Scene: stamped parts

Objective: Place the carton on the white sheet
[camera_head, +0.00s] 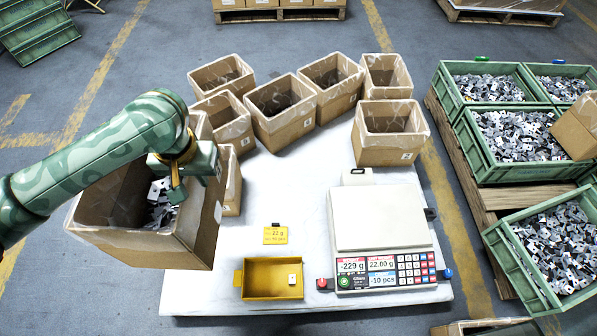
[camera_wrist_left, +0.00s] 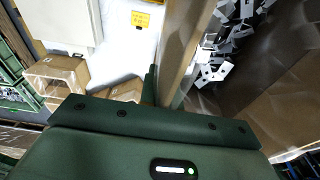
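A large open brown carton (camera_head: 200,235) with grey stamped metal parts (camera_head: 160,205) inside is at the left of the white sheet (camera_head: 285,195). It looks tilted and overhangs the sheet's left edge; its underside is hidden. My left gripper (camera_head: 197,178) is at the carton's right wall, one finger inside and one outside, and looks shut on it. In the left wrist view, the carton wall (camera_wrist_left: 186,45) runs between the fingers (camera_wrist_left: 164,88), with the parts (camera_wrist_left: 212,70) to its right. My right gripper is in neither view.
Several smaller open cartons (camera_head: 285,125) stand along the sheet's back and left. A scale (camera_head: 382,220) and a yellow tray (camera_head: 255,285) with a small piece sit at front. Green crates of parts (camera_head: 480,170) stand right. The sheet's middle is clear.

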